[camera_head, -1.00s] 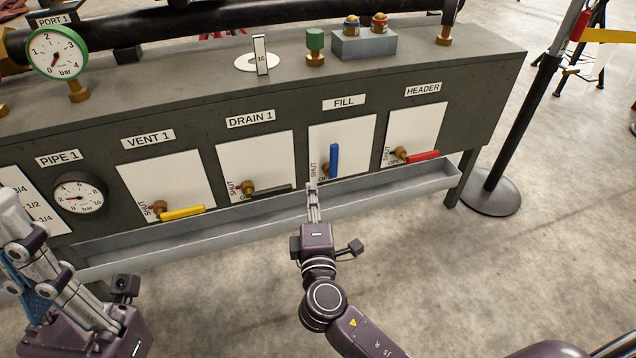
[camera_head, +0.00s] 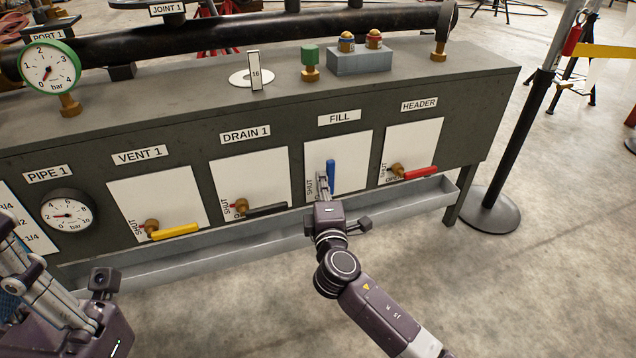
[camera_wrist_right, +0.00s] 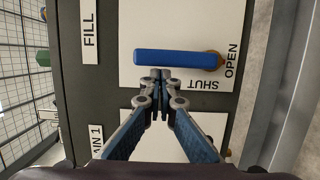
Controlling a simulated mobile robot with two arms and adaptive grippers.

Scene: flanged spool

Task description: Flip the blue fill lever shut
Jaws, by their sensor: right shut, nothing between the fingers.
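The blue fill lever (camera_head: 331,174) points upright on the white FILL panel (camera_head: 358,152). In the right wrist view the blue lever (camera_wrist_right: 178,60) lies across the picture, its brass pivot at the right end. My right gripper (camera_head: 322,180) is shut and empty, at the left side of the lever in the head view. In the right wrist view its fingertips (camera_wrist_right: 160,75) are right at the lever's long edge, on the side with the SHUT label; I cannot tell whether they touch. My left gripper (camera_head: 12,240) is at the lower left, partly cut off; its jaw state is unclear.
The yellow vent lever (camera_head: 175,231), black drain lever (camera_head: 267,210) and red header lever (camera_head: 420,173) lie sideways on neighbouring panels. A grey trough (camera_head: 250,238) runs below the panels. A barrier post (camera_head: 520,140) stands at the right. The floor in front is clear.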

